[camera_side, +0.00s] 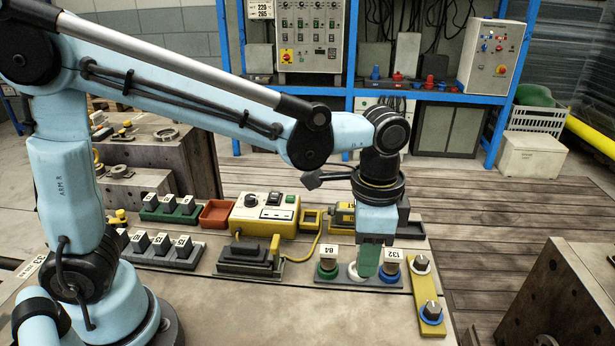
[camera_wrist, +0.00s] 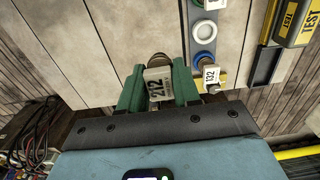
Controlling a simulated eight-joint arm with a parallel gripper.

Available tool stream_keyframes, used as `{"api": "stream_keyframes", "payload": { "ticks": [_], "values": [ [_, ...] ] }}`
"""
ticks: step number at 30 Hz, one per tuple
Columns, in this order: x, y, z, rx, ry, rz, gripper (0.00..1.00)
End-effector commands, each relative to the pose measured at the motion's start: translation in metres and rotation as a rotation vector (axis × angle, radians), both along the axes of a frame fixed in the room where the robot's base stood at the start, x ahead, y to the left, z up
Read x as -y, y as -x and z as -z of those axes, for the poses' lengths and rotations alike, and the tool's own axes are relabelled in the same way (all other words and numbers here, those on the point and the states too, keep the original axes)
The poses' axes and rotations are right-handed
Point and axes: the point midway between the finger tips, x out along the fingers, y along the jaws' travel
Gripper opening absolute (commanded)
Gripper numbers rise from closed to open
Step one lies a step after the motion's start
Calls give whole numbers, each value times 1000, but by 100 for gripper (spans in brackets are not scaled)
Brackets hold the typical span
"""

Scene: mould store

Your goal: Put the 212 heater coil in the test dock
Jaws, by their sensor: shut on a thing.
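My gripper (camera_wrist: 158,96) has green fingers shut on a pale block marked 212 (camera_wrist: 158,84), with a brownish coil (camera_wrist: 158,60) beyond it in the wrist view. In the side view my gripper (camera_side: 368,260) points down over the middle of the socket strip (camera_side: 340,282); the block is not clearly visible there. The yellow test dock (camera_wrist: 296,22), marked TEST, is at the upper right of the wrist view, apart from the block. In the side view the yellow dock (camera_side: 342,216) is behind my gripper and partly hidden.
The strip has a block marked 84 (camera_side: 328,252) at a green ring and one marked 132 (camera_side: 392,257) at a blue ring. A white ring (camera_wrist: 204,29) looks empty. A yellow plate with knobs (camera_side: 427,290) lies right. A yellow meter box (camera_side: 264,213) stands left of the dock.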

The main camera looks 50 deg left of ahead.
Motion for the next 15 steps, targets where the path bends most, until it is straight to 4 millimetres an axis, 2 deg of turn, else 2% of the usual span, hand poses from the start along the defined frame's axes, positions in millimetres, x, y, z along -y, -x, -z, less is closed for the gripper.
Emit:
{"api": "stream_keyframes", "payload": {
  "ticks": [3, 8, 11, 15],
  "values": [
    [13, 14, -11, 0, 0, 3, 0],
    [21, 22, -19, 0, 0, 0, 0],
    [15, 16, -20, 0, 0, -6, 0],
    [-15, -8, -17, 1, -1, -13, 0]
  ]
}}
